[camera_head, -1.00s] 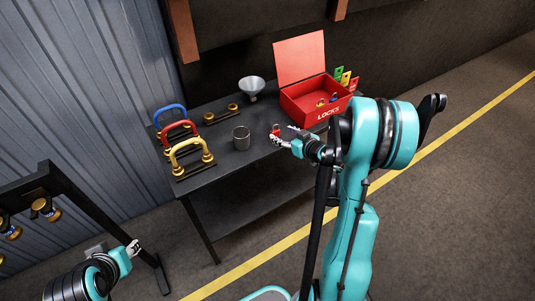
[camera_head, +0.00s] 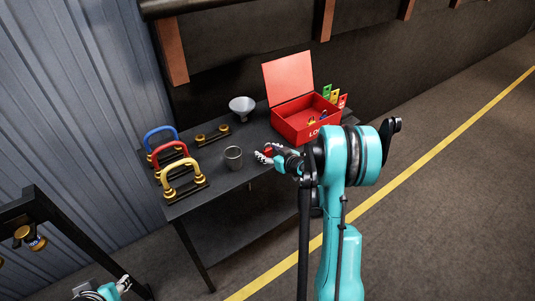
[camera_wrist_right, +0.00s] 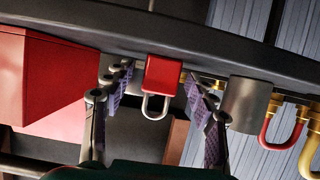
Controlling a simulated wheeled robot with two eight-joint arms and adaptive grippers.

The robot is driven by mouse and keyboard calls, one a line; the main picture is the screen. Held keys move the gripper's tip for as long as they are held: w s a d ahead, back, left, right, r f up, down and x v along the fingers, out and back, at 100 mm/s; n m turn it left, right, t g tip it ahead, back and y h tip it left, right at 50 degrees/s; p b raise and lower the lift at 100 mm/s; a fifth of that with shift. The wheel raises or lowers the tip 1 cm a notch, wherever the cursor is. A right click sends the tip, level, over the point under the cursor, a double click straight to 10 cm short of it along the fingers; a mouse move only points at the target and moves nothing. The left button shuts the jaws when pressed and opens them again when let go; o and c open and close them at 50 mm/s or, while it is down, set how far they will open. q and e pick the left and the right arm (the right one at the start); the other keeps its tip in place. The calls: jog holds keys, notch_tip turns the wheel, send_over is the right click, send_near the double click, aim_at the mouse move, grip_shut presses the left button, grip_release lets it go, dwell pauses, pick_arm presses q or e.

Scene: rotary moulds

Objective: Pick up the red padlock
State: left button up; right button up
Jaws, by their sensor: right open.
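The red padlock (camera_wrist_right: 163,76) with a silver shackle sits on the dark table (camera_head: 225,182). In the right wrist view it is between the two fingers of my right gripper (camera_wrist_right: 158,84), which are apart with a gap on each side of it. In the head view the padlock (camera_head: 268,149) is a small red patch partly hidden by my right gripper (camera_head: 263,157) at the table's front edge. My left gripper (camera_head: 123,283) is low at the left, small and far from the padlock; its jaw state is unclear.
An open red lock box (camera_head: 300,125) stands right of the padlock, with coloured tags (camera_head: 334,96) behind it. A metal cup (camera_head: 233,158) is close on the left.

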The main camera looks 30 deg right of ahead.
jog(key=c, duration=1.3)
grip_shut()
jog(key=shift+r, duration=0.1)
